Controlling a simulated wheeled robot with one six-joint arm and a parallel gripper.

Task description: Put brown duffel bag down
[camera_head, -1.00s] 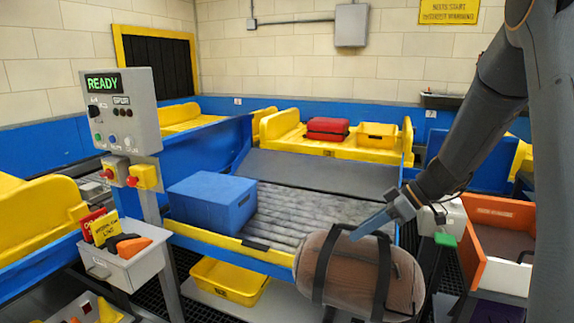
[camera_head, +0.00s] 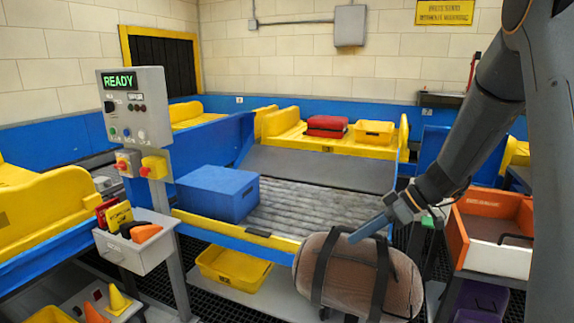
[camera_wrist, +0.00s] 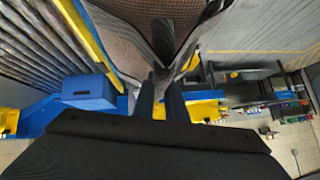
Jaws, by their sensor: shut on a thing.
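The brown duffel bag (camera_head: 345,278) has dark straps and hangs from my gripper (camera_head: 366,232) in the head view. The bag is in front of the near edge of the roller conveyor (camera_head: 300,214), at the lower middle of the picture. My gripper is shut on the bag's upper side, by a strap or handle; which of these I cannot tell. In the wrist view the bag (camera_wrist: 133,18) fills the top middle, and my gripper's fingers (camera_wrist: 162,82) reach its dark strap. The bag's underside is partly cut off in the wrist view.
A blue box (camera_head: 217,194) stands on the conveyor's left part. A yellow bin (camera_head: 234,276) sits on the low shelf below. A control post (camera_head: 135,108) reading READY stands at left. An orange-sided tray (camera_head: 488,240) is at right. The conveyor's middle rollers are clear.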

